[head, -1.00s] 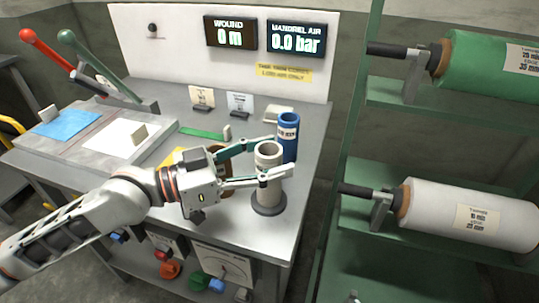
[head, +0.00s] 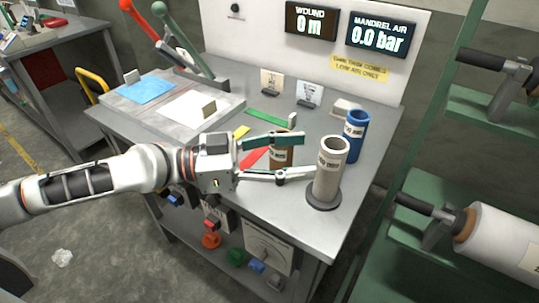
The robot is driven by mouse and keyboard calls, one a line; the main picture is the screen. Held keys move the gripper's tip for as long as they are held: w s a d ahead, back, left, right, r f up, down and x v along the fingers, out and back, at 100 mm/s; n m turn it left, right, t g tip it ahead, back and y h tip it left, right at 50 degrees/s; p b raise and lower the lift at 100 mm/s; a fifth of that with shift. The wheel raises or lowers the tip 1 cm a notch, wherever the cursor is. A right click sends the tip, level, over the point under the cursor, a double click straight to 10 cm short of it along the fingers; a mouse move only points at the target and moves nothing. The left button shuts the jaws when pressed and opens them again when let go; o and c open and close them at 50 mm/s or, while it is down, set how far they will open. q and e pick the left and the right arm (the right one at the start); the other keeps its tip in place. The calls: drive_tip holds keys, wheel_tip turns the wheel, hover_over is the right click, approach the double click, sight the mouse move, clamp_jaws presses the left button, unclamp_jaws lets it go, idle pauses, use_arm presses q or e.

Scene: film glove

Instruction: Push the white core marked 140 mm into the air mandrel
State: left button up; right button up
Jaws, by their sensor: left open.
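The white core (head: 329,170) stands upright on a dark round base (head: 323,199) near the front right of the grey bench. Its label is too small to read surely. My left gripper (head: 306,155) is open and empty just left of the core, its fingers pointing at it. The near fingertip is very close to the core's side; I cannot tell if they touch. A brown core (head: 280,157) stands behind the fingers, partly hidden. A blue core (head: 355,135) stands behind the white one. I cannot make out the air mandrel for sure. My right gripper is not in view.
The back panel displays show wound 0 m (head: 311,21) and mandrel air 0.0 bar (head: 382,35). A green rack (head: 484,105) stands right of the bench, with a white roll (head: 503,240) on a dark shaft. Red and green levers (head: 173,38) rise at the back left.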

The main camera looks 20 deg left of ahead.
use_arm(q)
drive_tip(key=shift+v, duration=2.3)
